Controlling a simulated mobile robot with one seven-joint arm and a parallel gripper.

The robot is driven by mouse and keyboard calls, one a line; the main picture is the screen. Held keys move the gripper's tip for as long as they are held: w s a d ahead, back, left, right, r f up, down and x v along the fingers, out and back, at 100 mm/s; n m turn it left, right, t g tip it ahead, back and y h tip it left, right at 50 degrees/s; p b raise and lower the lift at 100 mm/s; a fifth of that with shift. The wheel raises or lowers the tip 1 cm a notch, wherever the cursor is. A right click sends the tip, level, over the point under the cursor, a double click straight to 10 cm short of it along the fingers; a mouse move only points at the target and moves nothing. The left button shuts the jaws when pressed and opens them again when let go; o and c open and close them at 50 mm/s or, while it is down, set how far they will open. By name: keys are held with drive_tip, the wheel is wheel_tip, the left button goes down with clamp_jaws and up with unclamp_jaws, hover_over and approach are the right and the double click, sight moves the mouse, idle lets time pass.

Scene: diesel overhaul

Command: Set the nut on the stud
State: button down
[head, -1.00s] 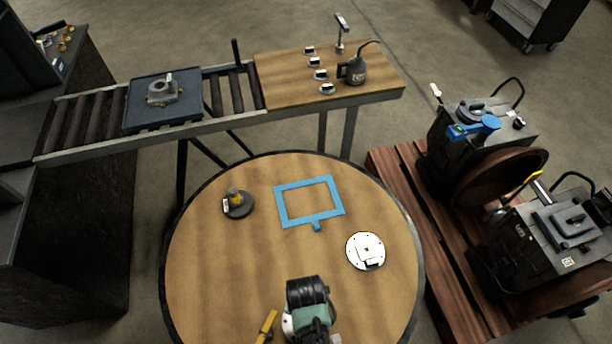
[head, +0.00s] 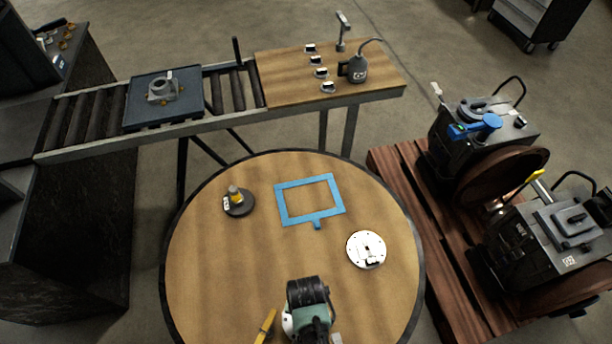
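A dark round base (head: 240,207) with a short upright post (head: 235,193), brassy with a greyer top, stands at the left of the round table. It may be the stud, but it is too small to tell, and I cannot make out a separate nut. A teal and black body (head: 308,305), apparently part of my arm, rises at the table's near edge. My gripper's fingers do not show, so I cannot see whether it holds anything.
The round table (head: 210,270) carries a blue frame (head: 321,217), a white disc (head: 366,248) and a yellow piece (head: 265,327). Behind is a roller conveyor with a dark tray (head: 135,118) and a wooden bench (head: 285,70). Engines (head: 545,235) stand on a pallet at right.

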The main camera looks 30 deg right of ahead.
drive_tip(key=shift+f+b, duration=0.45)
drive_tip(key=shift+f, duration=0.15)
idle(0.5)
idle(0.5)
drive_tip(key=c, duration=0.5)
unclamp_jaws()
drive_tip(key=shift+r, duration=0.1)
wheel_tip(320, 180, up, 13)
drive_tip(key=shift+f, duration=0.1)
